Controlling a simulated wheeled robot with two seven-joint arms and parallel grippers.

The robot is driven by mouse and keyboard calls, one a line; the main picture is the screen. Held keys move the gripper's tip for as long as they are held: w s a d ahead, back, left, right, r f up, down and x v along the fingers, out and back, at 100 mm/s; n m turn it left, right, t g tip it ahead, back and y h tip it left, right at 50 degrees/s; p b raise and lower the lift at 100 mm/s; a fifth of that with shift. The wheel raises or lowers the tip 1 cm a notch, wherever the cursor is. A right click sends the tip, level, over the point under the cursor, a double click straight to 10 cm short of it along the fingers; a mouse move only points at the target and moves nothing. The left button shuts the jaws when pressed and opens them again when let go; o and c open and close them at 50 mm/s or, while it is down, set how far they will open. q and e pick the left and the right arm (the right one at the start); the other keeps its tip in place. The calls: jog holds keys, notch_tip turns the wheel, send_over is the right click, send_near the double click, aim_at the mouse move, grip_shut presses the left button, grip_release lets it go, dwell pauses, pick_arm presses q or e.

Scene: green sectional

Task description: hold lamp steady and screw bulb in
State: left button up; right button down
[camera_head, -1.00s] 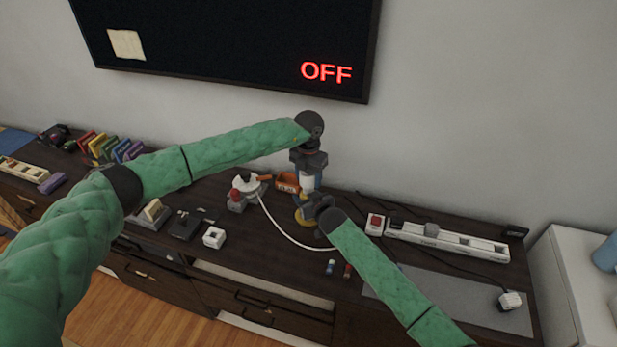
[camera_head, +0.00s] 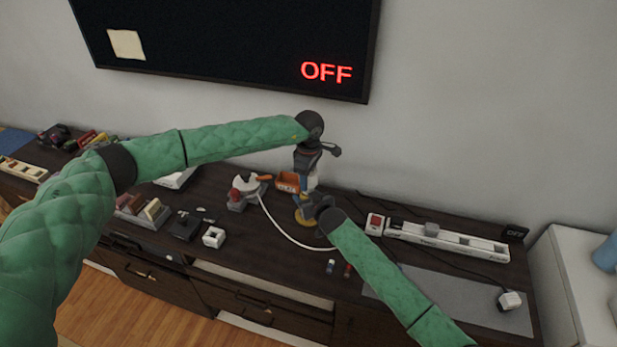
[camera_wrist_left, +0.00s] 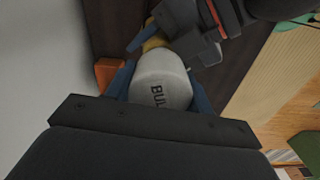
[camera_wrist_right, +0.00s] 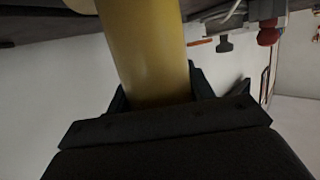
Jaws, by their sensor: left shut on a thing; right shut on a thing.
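The white bulb (camera_wrist_left: 160,85), with lettering on it, sits between the blue fingers of my left gripper (camera_wrist_left: 165,82) in the left wrist view. My left gripper is shut on it, above the lamp, and it partly shows in the head view (camera_head: 312,181). The yellow lamp (camera_wrist_right: 147,50) fills the middle of the right wrist view, its stem between the fingers of my right gripper (camera_wrist_right: 155,95). In the head view the lamp's round yellow base (camera_head: 302,218) stands on the dark cabinet. The joint between bulb and lamp is hidden by my grippers.
A white power strip (camera_head: 445,240) lies to the right. A grey mat (camera_head: 460,298) is at the front right. A screen reading OFF (camera_head: 326,72) hangs behind.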

pick_arm(q)
jog(key=m, duration=0.3)
jog(key=shift+w+a+r, duration=0.1)
jog(key=shift+w, duration=0.05)
pick_arm(e)
jog(key=shift+s, duration=0.1)
pick_arm(q)
jog(key=o, duration=1.1)
jog(key=shift+c, duration=0.2)
jog(key=shift+r, duration=0.1)
jog(key=shift+r, duration=2.1)
jog(key=shift+o, duration=0.6)
